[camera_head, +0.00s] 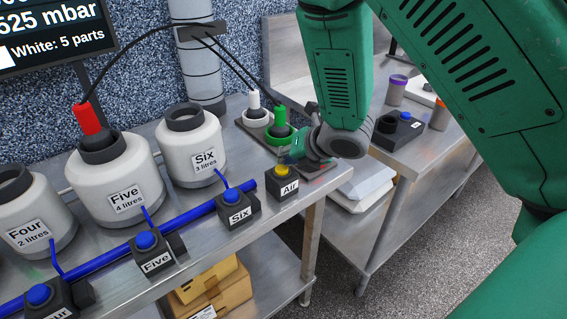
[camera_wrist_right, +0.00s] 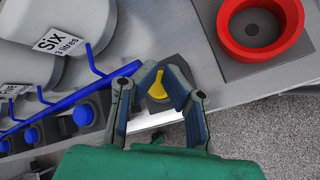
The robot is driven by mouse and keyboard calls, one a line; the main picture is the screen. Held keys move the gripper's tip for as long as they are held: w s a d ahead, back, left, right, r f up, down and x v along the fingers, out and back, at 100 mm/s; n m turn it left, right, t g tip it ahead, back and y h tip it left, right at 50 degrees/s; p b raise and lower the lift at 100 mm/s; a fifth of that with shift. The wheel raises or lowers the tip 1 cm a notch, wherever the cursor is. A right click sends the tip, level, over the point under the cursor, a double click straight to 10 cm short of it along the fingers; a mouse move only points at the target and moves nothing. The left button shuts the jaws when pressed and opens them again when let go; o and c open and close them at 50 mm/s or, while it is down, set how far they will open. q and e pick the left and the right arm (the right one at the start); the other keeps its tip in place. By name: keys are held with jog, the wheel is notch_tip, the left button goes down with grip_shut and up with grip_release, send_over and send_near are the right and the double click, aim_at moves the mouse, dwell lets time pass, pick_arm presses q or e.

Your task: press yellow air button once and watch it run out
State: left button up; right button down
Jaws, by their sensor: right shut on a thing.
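The yellow air button (camera_head: 283,170) sits on a small dark block labelled Air at the bench's front right corner. In the right wrist view the yellow button (camera_wrist_right: 157,90) shows past my fingertips, partly covered by them. My right gripper (camera_head: 296,152) is low over the bench, close behind and right of the Air block in the head view. In the wrist view its fingers (camera_wrist_right: 160,72) converge with a narrow gap at the tips. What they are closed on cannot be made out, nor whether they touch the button. My left gripper is not in view.
Bottles Four, Five (camera_head: 112,180) and Six (camera_head: 190,145) stand left, with blue buttons before them along a blue pipe. A red ring socket (camera_wrist_right: 262,30) lies right of the Air block in the wrist view. A green plug (camera_head: 280,122) stands in its socket. A second bench stands at right.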

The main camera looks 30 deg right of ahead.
aim_at(283, 169)
jog(key=shift+s+a+r, duration=0.15)
jog(key=shift+a+r, duration=0.4)
jog(key=shift+a, duration=0.3)
jog(key=shift+a+r, duration=0.15)
jog(key=shift+a, duration=0.2)
jog(key=shift+d+r+p, duration=0.1)
jog(key=shift+d+p, duration=0.2)
jog(key=shift+p, duration=0.05)
jog(key=shift+d+r, duration=0.2)
jog(key=shift+d, duration=0.05)
notch_tip(283, 169, up, 4)
jog(key=p, duration=0.3)
jog(key=shift+a+r+p, duration=0.1)
jog(key=shift+r+p, duration=0.05)
jog(key=shift+p, duration=0.25)
jog(key=shift+a+r, duration=0.15)
jog(key=shift+a, duration=0.15)
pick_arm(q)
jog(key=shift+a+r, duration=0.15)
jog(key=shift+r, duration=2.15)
pick_arm(e)
jog(key=shift+d+f, duration=0.2)
jog(key=shift+d, duration=0.35)
jog(key=shift+a, duration=0.1)
